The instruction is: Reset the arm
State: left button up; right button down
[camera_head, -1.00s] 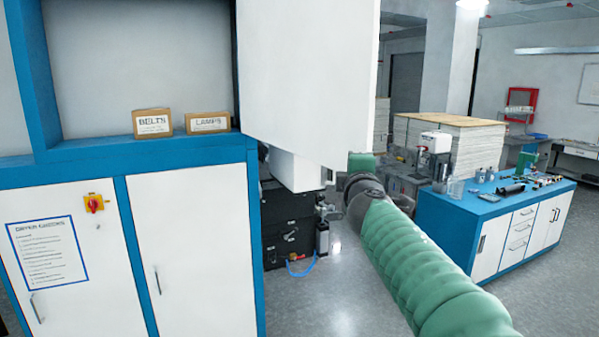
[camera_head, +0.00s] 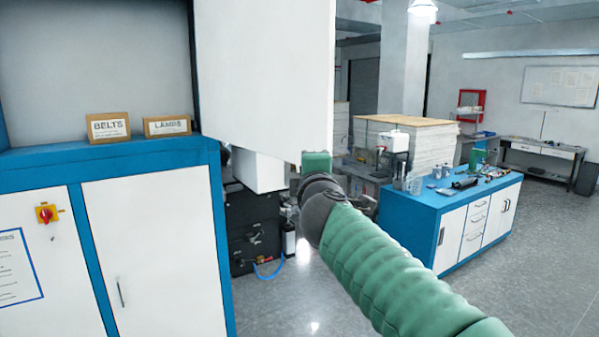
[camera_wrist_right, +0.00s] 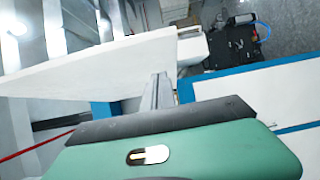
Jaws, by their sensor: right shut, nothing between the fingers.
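My right arm (camera_head: 375,265), in a green padded sleeve, reaches in from the lower right in the head view. Its wrist is at the lower right corner of a raised white panel (camera_head: 265,70), and the gripper is hidden there. In the right wrist view, the grey fingers of my right gripper (camera_wrist_right: 158,90) are together and empty. They point toward the white panel (camera_wrist_right: 95,75), and I cannot tell whether they touch it. My left gripper is not in view.
A blue-and-white cabinet (camera_head: 150,235) stands at left, with boxes marked BELTS (camera_head: 108,128) and LAMPS (camera_head: 167,126) on its ledge. Black equipment (camera_head: 250,235) stands beyond it. A blue bench (camera_head: 420,205) with tools is at right. The floor between is clear.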

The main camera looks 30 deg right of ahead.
jog(key=s+a+f+m+g+y+b, duration=0.1)
jog(key=s+a+f+m+g+y, duration=0.15)
jog(key=f, duration=0.95)
jog(key=s+a+f+m+g+y+b, duration=0.1)
jog(key=a+f+g+b, duration=0.15)
jog(key=f, duration=0.95)
jog(key=s+a+f+m+g+y, duration=0.15)
jog(key=a+f, duration=0.25)
jog(key=f, duration=0.7)
jog(key=s+a+f+m+g+y+b, duration=0.1)
jog(key=s+a+f+m+g, duration=0.2)
jog(key=s+f, duration=0.6)
jog(key=s+a+f+m+g+y+b, duration=0.1)
jog(key=s+a+f+m+g+y, duration=0.1)
jog(key=s+f, duration=0.8)
jog(key=a+f+m+g, duration=0.1)
jog(key=a+f+m, duration=0.1)
jog(key=f, duration=0.4)
jog(key=shift+s+a+g, duration=0.15)
jog(key=shift+a+g, duration=0.2)
jog(key=shift+a, duration=0.3)
